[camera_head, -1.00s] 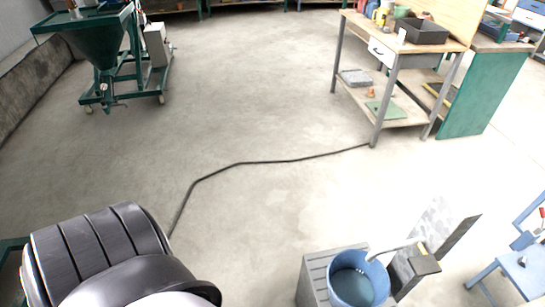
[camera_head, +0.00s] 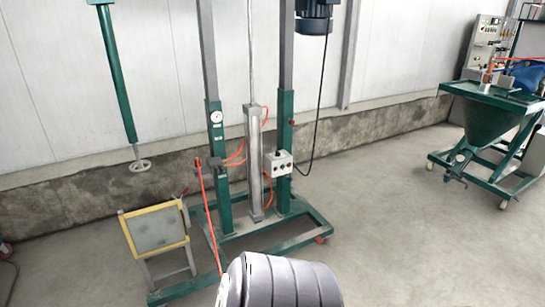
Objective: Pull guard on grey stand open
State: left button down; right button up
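A small grey stand (camera_head: 190,258) with splayed legs is at the left, on the floor in front of the wall. A grey panel with a yellow frame (camera_head: 155,229) sits tilted on it and looks like the guard. I cannot tell from here whether it is open or closed, and no handle is clear. Neither of my grippers is in view. A grey ribbed part at the bottom centre is my own arm.
A tall green-footed frame (camera_head: 268,236) with a motor (camera_head: 315,14), a control box (camera_head: 278,165) and orange hoses stands right beside the stand. A green hopper cart (camera_head: 490,116) is at the far right.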

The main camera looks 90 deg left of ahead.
aim_at(121, 217)
jog(key=l+u, duration=0.1)
jog(key=u, duration=3.65)
jog(key=i+j, duration=0.1)
jog(key=i, duration=0.5)
jog(key=i+j, duration=0.1)
jog(key=i, duration=0.5)
jog(key=i+j, duration=0.1)
jog(key=i, duration=0.5)
